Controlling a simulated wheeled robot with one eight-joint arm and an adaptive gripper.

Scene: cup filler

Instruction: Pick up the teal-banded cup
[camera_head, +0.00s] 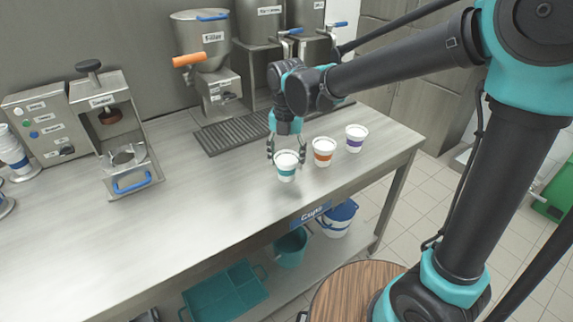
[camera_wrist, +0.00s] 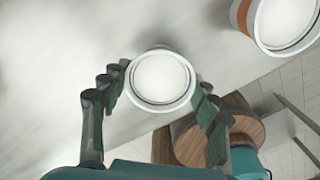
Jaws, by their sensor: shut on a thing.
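The teal-banded cup (camera_head: 286,167) is white with a teal band and is upright at the front part of the steel counter. My gripper (camera_head: 286,156) reaches down over it, with one finger on each side, and is shut on it. In the wrist view the white top of the cup (camera_wrist: 161,80) lies between the fingertips of my gripper (camera_wrist: 160,85), and its band is hidden there. I cannot tell whether the cup's base touches the counter.
An orange-banded cup (camera_head: 323,152) stands close to the right, also in the wrist view (camera_wrist: 286,22). A purple-banded cup (camera_head: 355,139) stands farther right. A drip grate (camera_head: 225,137) lies behind. The counter (camera_head: 215,190) to the left is clear.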

